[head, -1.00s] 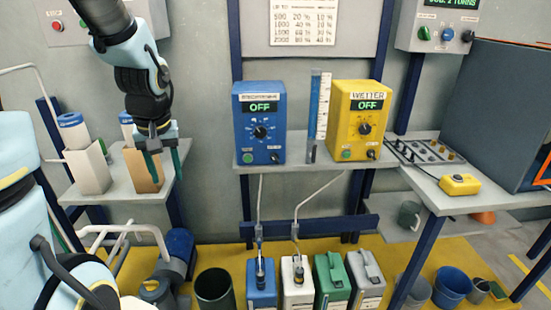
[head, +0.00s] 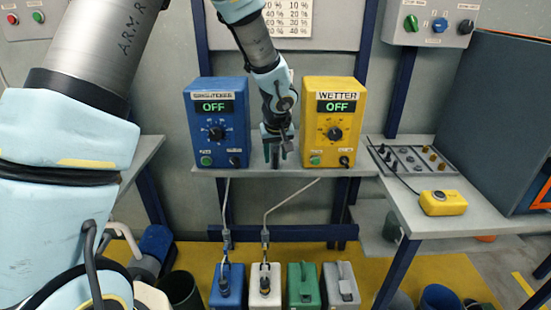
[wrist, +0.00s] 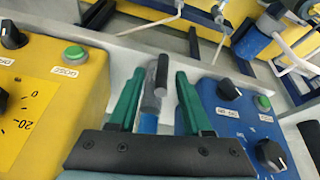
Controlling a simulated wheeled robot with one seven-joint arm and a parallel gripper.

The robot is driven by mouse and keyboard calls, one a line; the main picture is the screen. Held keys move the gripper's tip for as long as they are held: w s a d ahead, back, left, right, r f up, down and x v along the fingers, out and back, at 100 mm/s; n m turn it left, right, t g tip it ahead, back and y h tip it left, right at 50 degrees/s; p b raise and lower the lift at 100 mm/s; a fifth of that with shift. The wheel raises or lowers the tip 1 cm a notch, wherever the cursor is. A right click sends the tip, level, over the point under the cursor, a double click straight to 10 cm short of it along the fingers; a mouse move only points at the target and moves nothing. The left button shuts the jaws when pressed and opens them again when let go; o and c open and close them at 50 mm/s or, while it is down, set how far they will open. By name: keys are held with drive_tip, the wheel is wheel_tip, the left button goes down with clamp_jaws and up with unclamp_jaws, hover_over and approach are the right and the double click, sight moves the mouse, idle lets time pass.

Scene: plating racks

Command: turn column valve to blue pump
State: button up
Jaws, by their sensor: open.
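The column valve (wrist: 150,98), a grey fitting with a black lever (wrist: 162,74), shows between my fingers in the wrist view. The lever points up in that view, towards neither pump. A blue part of the column (wrist: 148,123) shows below it. My gripper (head: 276,160) is open between the two pumps, with its green fingers (wrist: 160,78) on either side of the valve; I cannot tell whether they touch it. The blue pump (head: 218,105) is on the left in the head view and on the right in the wrist view (wrist: 237,110). My arm hides most of the column in the head view.
The pumps stand on a narrow grey shelf (head: 300,171). Hoses run down to jugs on the yellow floor. A side table (head: 450,215) holds a yellow box (head: 443,203).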

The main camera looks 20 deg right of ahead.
drive_tip(key=shift+x, duration=1.25)
drive_tip(key=shift+a, duration=0.1)
drive_tip(key=shift+c, duration=0.3)
clamp_jaws()
